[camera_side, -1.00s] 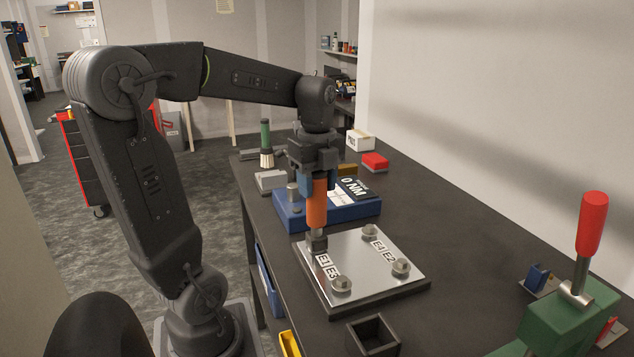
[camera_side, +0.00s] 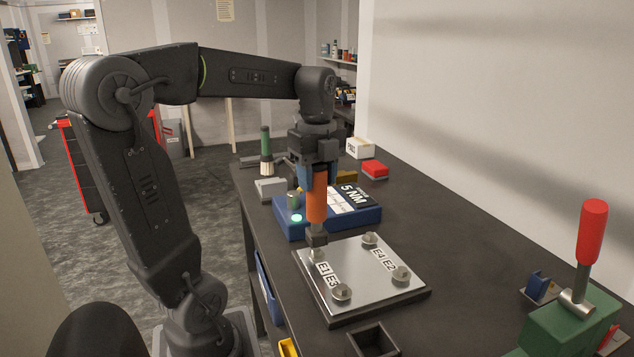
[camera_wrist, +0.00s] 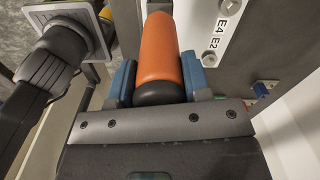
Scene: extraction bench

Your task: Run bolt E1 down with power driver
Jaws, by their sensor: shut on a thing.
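My gripper (camera_side: 318,172) is shut on the orange power driver (camera_side: 317,200), which hangs upright with its dark socket down. In the wrist view the blue jaws of my gripper (camera_wrist: 160,82) clasp both sides of the orange driver (camera_wrist: 161,50). The socket is over bolt E1 (camera_side: 317,255) at the plate's far left corner; a small gap seems to show between them. The metal plate (camera_side: 365,277) also bears bolt E3 (camera_side: 341,292), bolt E2 (camera_side: 401,273) and bolt E4 (camera_side: 369,239). The blue torque unit (camera_side: 345,216) reads 5 NM and has a lit green lamp (camera_side: 297,218).
A square black holder (camera_side: 372,340) stands in front of the plate. A green fixture with a red handle (camera_side: 592,230) is at the right. A green-handled brush (camera_side: 265,150), red box (camera_side: 375,169) and white box (camera_side: 360,148) stand behind.

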